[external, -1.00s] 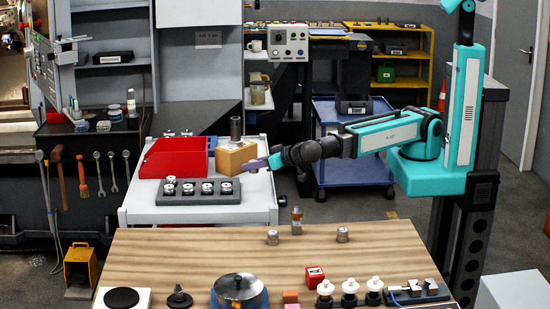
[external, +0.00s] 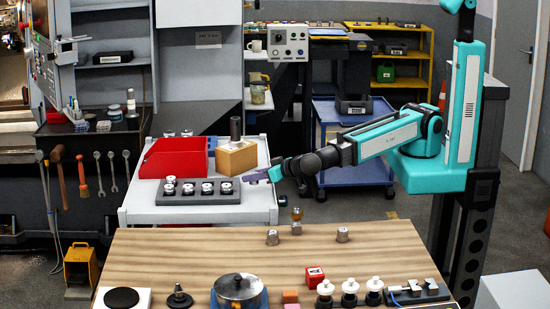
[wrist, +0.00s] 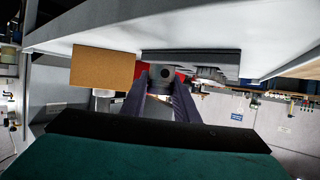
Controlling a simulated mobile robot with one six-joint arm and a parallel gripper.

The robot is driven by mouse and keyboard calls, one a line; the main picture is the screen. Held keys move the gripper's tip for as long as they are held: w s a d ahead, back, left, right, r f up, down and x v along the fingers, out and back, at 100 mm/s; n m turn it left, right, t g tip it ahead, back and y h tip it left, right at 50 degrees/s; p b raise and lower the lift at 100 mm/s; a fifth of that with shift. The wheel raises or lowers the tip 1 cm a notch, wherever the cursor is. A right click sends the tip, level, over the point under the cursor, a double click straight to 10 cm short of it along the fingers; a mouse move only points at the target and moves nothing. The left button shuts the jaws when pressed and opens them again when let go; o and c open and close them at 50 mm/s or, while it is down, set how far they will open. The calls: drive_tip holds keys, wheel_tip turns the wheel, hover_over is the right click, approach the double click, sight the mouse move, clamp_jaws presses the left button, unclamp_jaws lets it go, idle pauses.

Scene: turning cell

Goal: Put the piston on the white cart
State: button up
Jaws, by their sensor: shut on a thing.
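The white cart (external: 152,214) stands behind the wooden table. It carries a red bin, a wooden block and a dark tray of round parts. My gripper (external: 256,177) is at the cart's right edge, just right of and in front of the wooden block. In the wrist view my gripper (wrist: 163,84) has its two purple-grey fingers shut on a dark grey round piece with a hole in its end, apparently the piston (wrist: 164,73). In the external view this piece is too small and covered to make out. The wrist view looks upside down, with the cart top (wrist: 200,28) across the upper part.
On the cart, the wooden block (external: 237,160) bears a dark upright cylinder (external: 235,129). The red bin (external: 172,160) and the dark tray (external: 185,196) take up the left and front. Small metal parts (external: 272,238) stand on the wooden table (external: 180,255). A blue cart (external: 352,172) is behind my arm.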

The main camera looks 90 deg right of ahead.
sight(254, 184)
drive_tip(key=shift+f+p, duration=0.5)
drive_tip(key=shift+f, duration=1.3)
drive_tip(key=shift+f+b, duration=0.15)
drive_tip(key=shift+b, duration=0.15)
drive_tip(key=o, duration=0.8)
drive_tip(key=shift+r+p, duration=0.3)
drive_tip(key=shift+p, duration=0.15)
drive_tip(key=b+v, duration=0.2)
drive_tip(key=v, duration=0.7)
drive_tip(key=shift+s+b, duration=0.1)
drive_tip(key=shift+b, duration=0.25)
drive_tip(key=shift+s+a+r+p, duration=0.15)
drive_tip(key=shift+a+p, duration=0.05)
drive_tip(key=shift+p, duration=0.35)
